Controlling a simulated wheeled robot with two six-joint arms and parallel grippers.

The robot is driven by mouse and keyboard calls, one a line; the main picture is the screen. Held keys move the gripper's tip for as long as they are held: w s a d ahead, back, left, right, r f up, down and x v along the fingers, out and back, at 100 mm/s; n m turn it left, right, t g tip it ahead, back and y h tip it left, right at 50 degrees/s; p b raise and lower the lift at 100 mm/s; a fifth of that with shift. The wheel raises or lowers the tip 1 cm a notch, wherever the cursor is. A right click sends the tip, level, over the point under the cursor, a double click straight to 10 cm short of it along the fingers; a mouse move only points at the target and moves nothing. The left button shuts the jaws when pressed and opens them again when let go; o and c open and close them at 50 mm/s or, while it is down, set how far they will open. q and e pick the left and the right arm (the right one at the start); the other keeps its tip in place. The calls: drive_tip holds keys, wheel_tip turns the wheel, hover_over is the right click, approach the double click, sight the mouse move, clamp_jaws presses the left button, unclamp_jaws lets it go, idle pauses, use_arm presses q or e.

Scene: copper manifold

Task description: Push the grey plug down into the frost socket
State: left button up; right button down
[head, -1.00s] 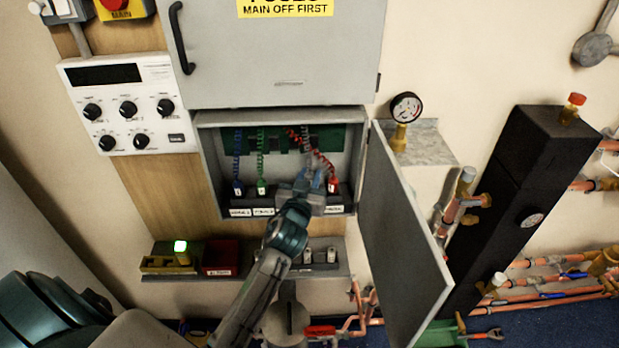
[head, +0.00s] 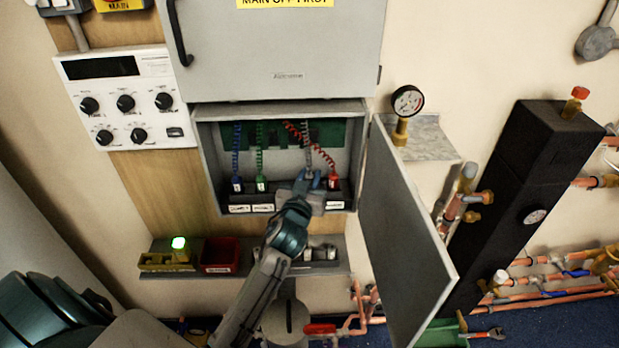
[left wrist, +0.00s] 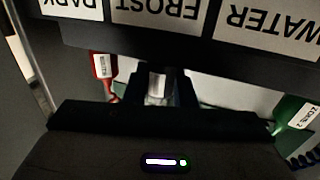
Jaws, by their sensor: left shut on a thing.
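My left gripper (head: 308,182) is shut on the grey plug inside the open lower box. In the left wrist view the grey plug (left wrist: 156,88) sits between the dark fingers (left wrist: 157,80), in line with the FROST label (left wrist: 158,8). The frost socket's opening is hidden behind the label strip and gripper, so I cannot tell how deep the plug sits. The red plug (head: 333,182) stands just right of the gripper in the head view. It also shows in the left wrist view (left wrist: 103,68). My right gripper is not in view.
The green plug (head: 261,183) and blue plug (head: 237,184) stand in sockets to the left. The box's open door (head: 405,235) stands close on the right. A shelf below holds a red bin (head: 220,255) and a glowing green lamp (head: 179,243).

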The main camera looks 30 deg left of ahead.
use_arm(q)
drive_tip(key=shift+f, duration=0.25)
drive_tip(key=o, duration=1)
drive_tip(key=shift+o, duration=0.2)
drive_tip(key=shift+s, duration=0.1)
drive_tip(key=shift+s+d+f+b, duration=0.1)
drive_tip(key=shift+s+d+b, duration=0.05)
drive_tip(key=shift+s+b, duration=0.25)
drive_tip(key=b+v, duration=0.3)
drive_tip(key=v, duration=0.6)
drive_tip(key=shift+s, duration=0.4)
drive_tip(key=shift+d, duration=0.1)
